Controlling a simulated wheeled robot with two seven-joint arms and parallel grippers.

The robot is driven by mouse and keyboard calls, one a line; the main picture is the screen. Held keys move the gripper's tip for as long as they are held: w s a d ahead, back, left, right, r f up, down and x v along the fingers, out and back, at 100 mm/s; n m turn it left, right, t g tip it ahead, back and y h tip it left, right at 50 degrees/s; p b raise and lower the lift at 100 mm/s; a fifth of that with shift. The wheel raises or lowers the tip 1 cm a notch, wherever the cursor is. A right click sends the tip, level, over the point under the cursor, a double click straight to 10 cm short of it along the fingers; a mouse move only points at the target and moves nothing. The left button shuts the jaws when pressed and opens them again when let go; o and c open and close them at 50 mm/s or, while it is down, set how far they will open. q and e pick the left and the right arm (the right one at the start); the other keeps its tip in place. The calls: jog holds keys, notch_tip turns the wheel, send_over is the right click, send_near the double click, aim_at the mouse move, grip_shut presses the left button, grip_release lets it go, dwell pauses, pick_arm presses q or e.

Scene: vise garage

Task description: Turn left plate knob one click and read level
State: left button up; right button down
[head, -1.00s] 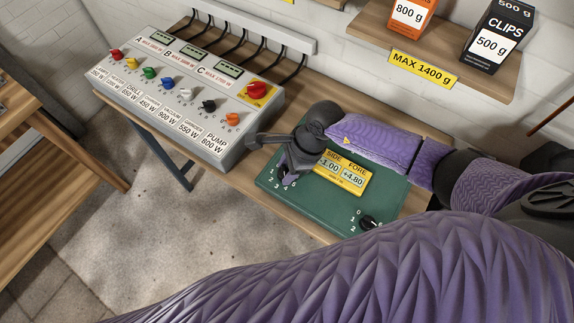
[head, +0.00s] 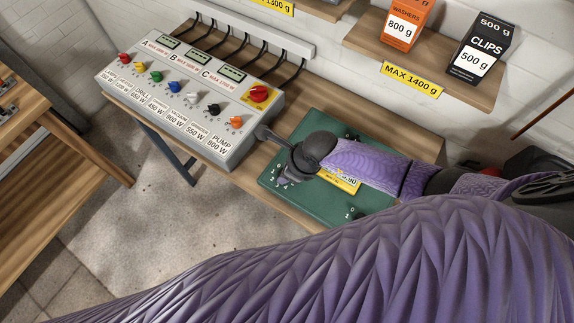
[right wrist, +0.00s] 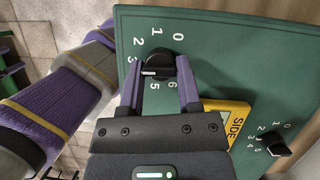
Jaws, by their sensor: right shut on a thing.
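The green plate (head: 385,195) lies on the wooden bench. Its left knob (right wrist: 160,66), black with a white mark, sits between the fingers of my right gripper (right wrist: 160,82), which is shut on it. The mark lies level, toward the left finger, near the 3; a finger hides part of the scale. In the head view my right gripper (head: 287,178) is over the plate's left end. The yellow level display (head: 345,183) is mostly behind my right arm; only part of the FORE figure, seemingly ending in 90, shows. My left gripper is out of view.
Another black knob (right wrist: 275,145) stands on the plate. A grey panel (head: 225,130) with coloured knobs stands left of the plate. A shelf (head: 420,70) with orange (head: 403,24) and black (head: 478,48) boxes hangs behind. My purple arm fills the foreground.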

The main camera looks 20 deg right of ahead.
jog(key=shift+m, duration=0.3)
jog(key=shift+c, duration=1.6)
grip_release()
jog(key=shift+r, duration=0.1)
jog(key=p+v, duration=0.3)
jog(key=v, duration=0.6)
jog(key=shift+s+r, duration=0.15)
jog(key=shift+r, duration=0.2)
jog(key=shift+s, duration=0.1)
